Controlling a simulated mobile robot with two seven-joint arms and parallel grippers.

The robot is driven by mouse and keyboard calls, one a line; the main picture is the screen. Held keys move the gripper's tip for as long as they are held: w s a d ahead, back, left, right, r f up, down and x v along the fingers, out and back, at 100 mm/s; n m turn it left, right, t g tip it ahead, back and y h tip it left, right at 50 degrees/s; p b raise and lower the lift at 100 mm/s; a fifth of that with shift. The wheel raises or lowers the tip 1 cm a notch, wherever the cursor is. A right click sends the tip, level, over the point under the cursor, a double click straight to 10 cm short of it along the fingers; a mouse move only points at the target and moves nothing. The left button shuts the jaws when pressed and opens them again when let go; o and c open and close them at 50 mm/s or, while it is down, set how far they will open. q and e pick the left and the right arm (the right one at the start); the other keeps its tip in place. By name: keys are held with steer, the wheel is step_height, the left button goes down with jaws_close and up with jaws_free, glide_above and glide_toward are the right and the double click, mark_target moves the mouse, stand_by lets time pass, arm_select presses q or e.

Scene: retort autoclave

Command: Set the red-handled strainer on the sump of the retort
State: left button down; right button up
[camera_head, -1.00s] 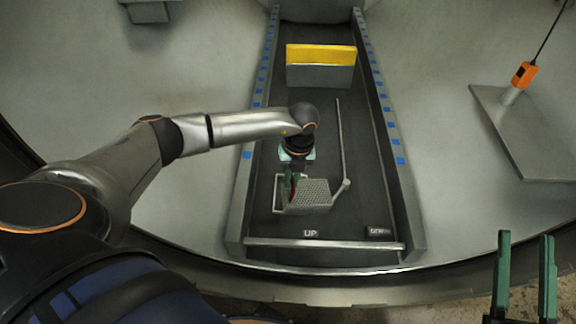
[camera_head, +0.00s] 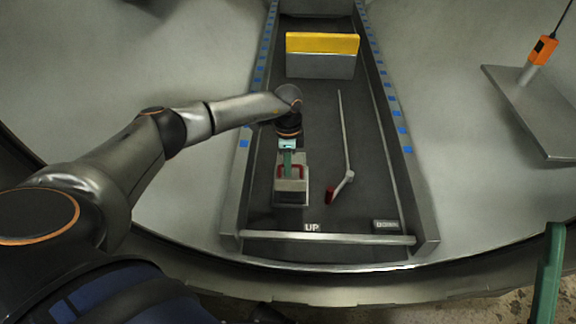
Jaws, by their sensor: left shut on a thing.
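A dark patch shows just in front of the strainer. My right gripper (camera_head: 548,275) shows only one green finger at the lower right edge, with bare floor beside it.
A long lever (camera_head: 346,150) with a red end (camera_head: 330,195) lies close to the right of the strainer. UP (camera_head: 312,227) and DOWN (camera_head: 386,225) labels lie in front. A yellow-topped grey block (camera_head: 321,58) stands farther back. Side rails and a front bar (camera_head: 330,238) bound the channel.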

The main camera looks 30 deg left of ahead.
mark_target(288, 183)
arm_select(q)
steer(key=shift+f+b, duration=1.8)
steer(key=shift+b, duration=0.15)
step_height(288, 183, down, 2)
steer(key=shift+f+b, duration=0.1)
steer(key=shift+b, duration=1.15)
steer(key=shift+f+b, duration=0.4)
steer(key=shift+f, duration=0.6)
arm_select(e)
step_height(288, 183, down, 8)
steer(key=shift+a+m, duration=0.3)
steer(key=shift+a, duration=0.1)
arm_select(q)
steer(key=shift+s+f, duration=0.1)
steer(key=shift+f, duration=0.05)
arm_select(e)
steer(key=shift+w, duration=0.1)
arm_select(q)
steer(key=c, duration=1.2)
jaws_free()
steer(key=shift+f, duration=0.1)
steer(key=o, duration=0.4)
steer(key=shift+c, duration=0.2)
steer(key=shift+r, duration=0.2)
